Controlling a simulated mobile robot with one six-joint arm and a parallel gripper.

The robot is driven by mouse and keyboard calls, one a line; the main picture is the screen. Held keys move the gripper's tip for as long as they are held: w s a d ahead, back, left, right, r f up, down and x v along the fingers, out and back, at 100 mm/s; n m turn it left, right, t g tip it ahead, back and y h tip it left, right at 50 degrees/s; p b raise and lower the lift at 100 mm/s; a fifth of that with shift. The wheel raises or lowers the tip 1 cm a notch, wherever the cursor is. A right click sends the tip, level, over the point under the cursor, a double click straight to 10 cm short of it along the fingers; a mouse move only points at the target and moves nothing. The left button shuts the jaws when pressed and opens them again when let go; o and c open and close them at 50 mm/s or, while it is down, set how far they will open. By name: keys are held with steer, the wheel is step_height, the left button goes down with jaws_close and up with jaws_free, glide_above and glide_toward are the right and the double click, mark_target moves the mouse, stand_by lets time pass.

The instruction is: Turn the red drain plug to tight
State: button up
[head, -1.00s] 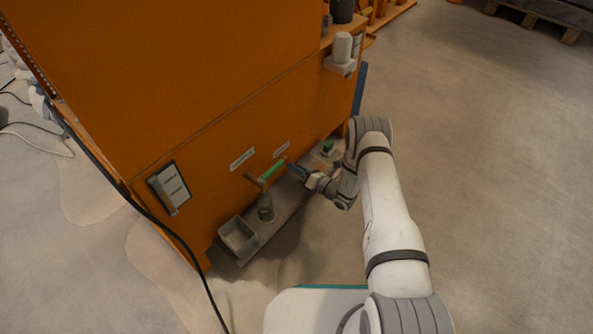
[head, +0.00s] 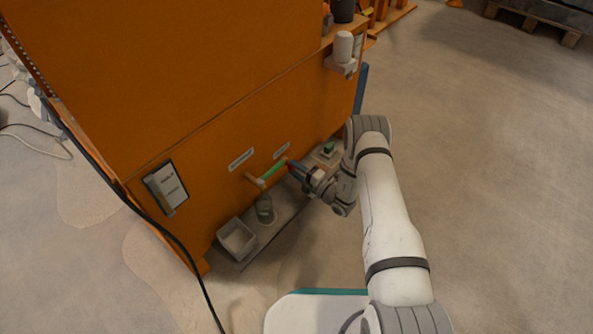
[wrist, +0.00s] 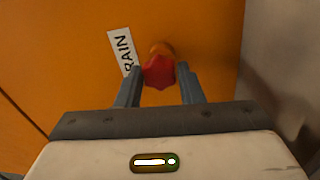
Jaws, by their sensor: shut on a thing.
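The red drain plug (wrist: 158,71) is a lobed red knob on the orange wall, seen face-on in the wrist view. My gripper (wrist: 160,82) has one finger on each side of it and is shut on it. In the head view my gripper (head: 292,166) reaches the orange panel just right of the green handle. There the plug is mostly hidden by the fingers. A white label (wrist: 123,51) reading "RAIN" in the part that shows is left of the plug. No mark showing how tight the plug is can be made out.
The green-handled valve (head: 273,171) sticks out close left of my gripper, above a jar (head: 265,209) and a grey bin (head: 237,239) on a low shelf. A black cable (head: 165,232) hangs at the left.

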steer(key=shift+s+f+m, duration=0.1)
steer(key=shift+s+m, duration=0.05)
steer(key=shift+m, duration=0.95)
steer(key=o, duration=1)
steer(key=shift+c, duration=0.2)
steer(key=p+v, duration=0.2)
steer(key=v, duration=0.5)
steer(key=shift+s+d+p, duration=0.25)
steer(key=shift+d+p, duration=0.05)
